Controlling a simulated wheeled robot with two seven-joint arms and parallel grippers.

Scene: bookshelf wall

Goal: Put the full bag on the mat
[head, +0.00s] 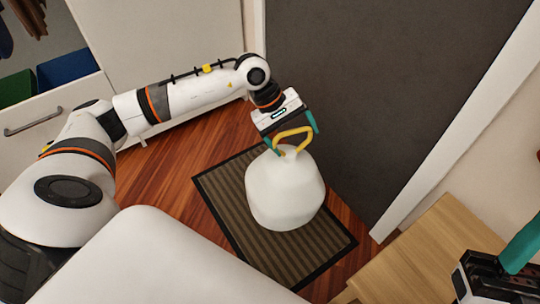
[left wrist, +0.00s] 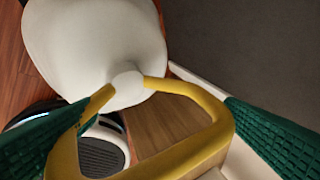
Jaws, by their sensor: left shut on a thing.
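The full bag (head: 285,190) is white and rounded, with a yellow loop handle (head: 294,134) on top. My left gripper (head: 291,133) is shut on the handle, above the bag. The left wrist view shows the handle (left wrist: 205,100) between the green fingers and the white bag (left wrist: 95,45) beyond it. The mat (head: 225,203) is dark, ribbed and black-edged, on the floor. The bag appears over its middle and hides part of it; I cannot tell whether they touch. My right gripper (head: 510,262) is partly in view at the right edge, with one green finger showing.
A dark grey door (head: 385,90) with a white frame stands behind the mat. A light wooden bench (head: 425,255) is at the lower right. A white cabinet (head: 45,130) with a drawer handle and bins above is at the left. Reddish wood floor (head: 165,190) shows left of the mat.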

